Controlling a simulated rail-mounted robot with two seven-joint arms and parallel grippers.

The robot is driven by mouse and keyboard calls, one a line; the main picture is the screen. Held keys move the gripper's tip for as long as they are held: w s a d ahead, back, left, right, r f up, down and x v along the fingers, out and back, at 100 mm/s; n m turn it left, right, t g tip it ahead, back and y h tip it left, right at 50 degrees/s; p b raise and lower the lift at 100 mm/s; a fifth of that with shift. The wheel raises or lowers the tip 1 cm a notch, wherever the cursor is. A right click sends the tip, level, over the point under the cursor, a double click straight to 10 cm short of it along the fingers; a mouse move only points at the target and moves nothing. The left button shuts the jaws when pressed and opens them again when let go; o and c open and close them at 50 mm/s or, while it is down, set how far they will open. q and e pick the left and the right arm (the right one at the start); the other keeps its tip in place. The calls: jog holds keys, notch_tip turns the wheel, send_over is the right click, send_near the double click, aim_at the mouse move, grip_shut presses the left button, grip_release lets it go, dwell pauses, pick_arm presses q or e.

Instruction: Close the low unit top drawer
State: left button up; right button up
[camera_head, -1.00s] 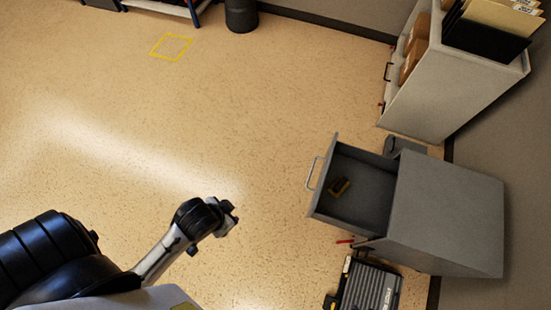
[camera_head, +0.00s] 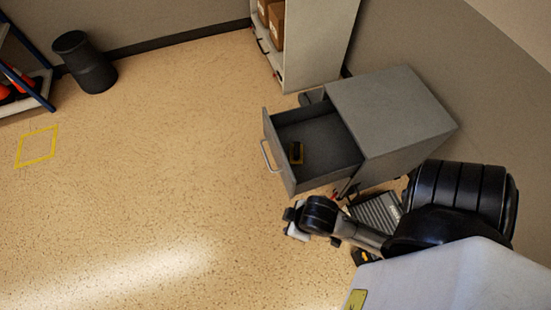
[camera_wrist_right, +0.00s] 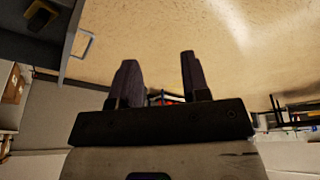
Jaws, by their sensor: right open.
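The low unit (camera_head: 392,112) is a grey cabinet standing on the floor. Its top drawer (camera_head: 276,148) is pulled well out, with a pale bar handle (camera_head: 266,157) on its front. A small dark and yellow object (camera_head: 297,152) lies inside the drawer. My right gripper (camera_head: 291,226) is just in front of and below the drawer's near front corner in the head view, apart from it. In the right wrist view its fingers (camera_wrist_right: 158,62) are spread and empty, with the drawer handle (camera_wrist_right: 86,45) to their upper left. My left gripper is out of view.
A ribbed grey case (camera_head: 375,212) lies on the floor beside the unit, partly behind my right arm. A light shelf unit (camera_head: 315,45) with boxes stands behind. A black bin (camera_head: 85,62) is at the back left. The floor left of the drawer is clear.

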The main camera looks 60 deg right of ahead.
jog(key=shift+w+a+r, duration=0.1)
jog(key=shift+r, duration=0.05)
dwell(0.3)
